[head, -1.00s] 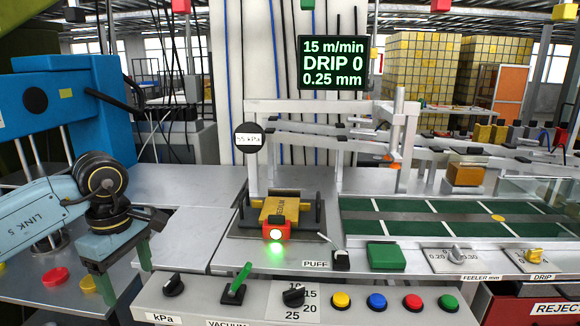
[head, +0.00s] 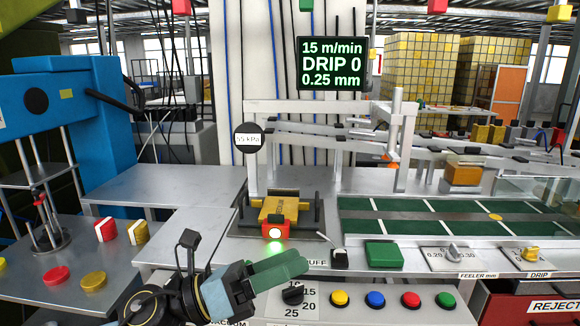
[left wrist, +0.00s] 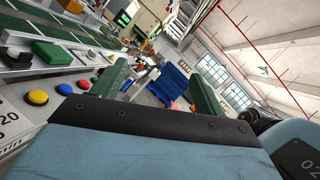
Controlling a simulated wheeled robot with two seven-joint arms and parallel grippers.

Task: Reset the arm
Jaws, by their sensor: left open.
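My left arm comes in from the bottom left in the head view, over the front of the control panel. Its left gripper (head: 284,268) points right, with green fingers, just above the panel's black knob (head: 293,295). In the left wrist view the two green fingers of the left gripper (left wrist: 165,92) stand well apart with nothing between them. The gripper is open and empty. My arm hides the left part of the panel. My right gripper shows in neither view.
Yellow, blue, red and green buttons (head: 376,300) line the panel right of my gripper. Behind it a yellow block (head: 283,208) sits in a fixture with a lit red unit (head: 276,231). A green belt (head: 430,220) runs right. Red and yellow discs (head: 56,275) lie at left.

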